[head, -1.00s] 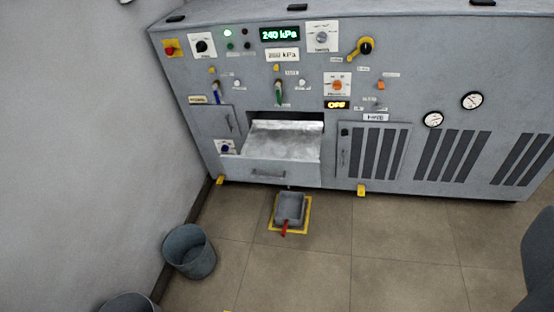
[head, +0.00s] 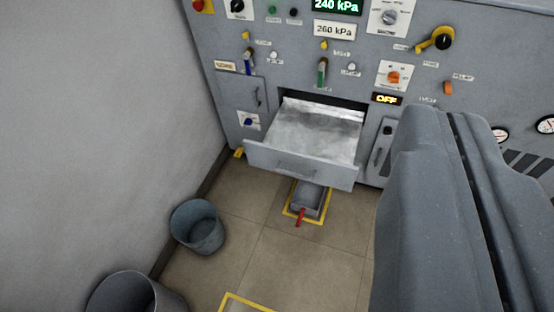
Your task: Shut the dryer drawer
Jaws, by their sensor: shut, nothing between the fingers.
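The dryer drawer (head: 315,137) is a shallow metal tray pulled out of the grey machine's front. Its grey front panel (head: 335,175) stands well forward of the opening, with a handle (head: 296,165) on it. The dark slot (head: 330,99) above the tray's back shows. My gripper (head: 452,112) rises large and grey at the right of the view, its two halves closed together with a dark seam between them. It is empty and appears to the right of the drawer, apart from it in the picture. It hides part of the machine's front.
A small grey pan (head: 312,200) with a red handle sits on a yellow-marked floor square under the drawer. Two grey bins (head: 197,228) (head: 135,295) stand along the left wall. The tiled floor (head: 250,255) before the drawer is mostly clear. A yellow lever (head: 436,41) sticks out upper right.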

